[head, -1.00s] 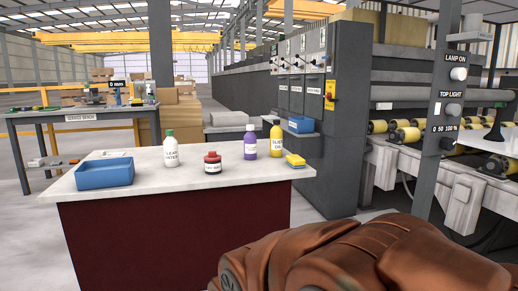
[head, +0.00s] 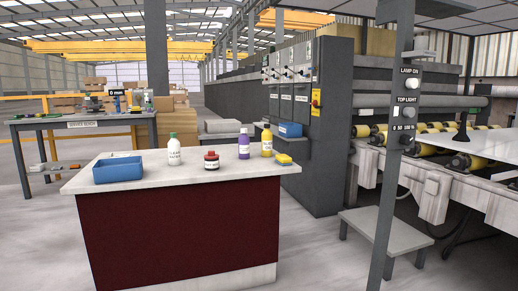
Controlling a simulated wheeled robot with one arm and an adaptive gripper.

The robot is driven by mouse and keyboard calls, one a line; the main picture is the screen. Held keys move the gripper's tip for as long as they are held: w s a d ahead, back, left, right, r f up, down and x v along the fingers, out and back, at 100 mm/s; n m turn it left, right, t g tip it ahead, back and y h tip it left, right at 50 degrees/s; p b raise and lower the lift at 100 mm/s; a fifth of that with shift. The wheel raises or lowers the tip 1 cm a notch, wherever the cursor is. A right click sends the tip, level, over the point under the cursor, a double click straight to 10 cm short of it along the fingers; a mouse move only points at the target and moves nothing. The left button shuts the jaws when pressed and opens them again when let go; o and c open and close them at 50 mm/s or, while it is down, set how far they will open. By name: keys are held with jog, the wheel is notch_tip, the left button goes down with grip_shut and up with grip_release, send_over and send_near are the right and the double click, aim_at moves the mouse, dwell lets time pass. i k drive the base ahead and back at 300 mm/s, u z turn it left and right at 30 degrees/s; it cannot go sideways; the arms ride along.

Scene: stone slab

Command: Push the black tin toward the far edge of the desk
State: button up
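I see no plainly black tin. A small squat red and dark container (head: 211,161) with a pale label stands upright near the middle of the white-topped counter (head: 190,177). A white bottle with a green cap (head: 174,152) stands to its left. A purple bottle (head: 244,146) and a yellow bottle (head: 267,143) stand to its right. An open blue bin (head: 119,171) sits at the counter's left end. My gripper is not in view.
A yellow sponge-like block (head: 284,160) lies near the counter's right end. A service bench (head: 84,117) stands behind left, and a grey cabinet (head: 325,130) behind right. A post (head: 396,150) and a low grey stand (head: 390,230) are at the right. Floor before the counter looks clear.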

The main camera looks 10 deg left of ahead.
aim_at(210, 164)
jog(key=u, duration=0.15)
jog(key=i, duration=2.15)
jog(key=u, duration=1.65)
jog(key=i, duration=1)
jog(key=u, duration=1.05)
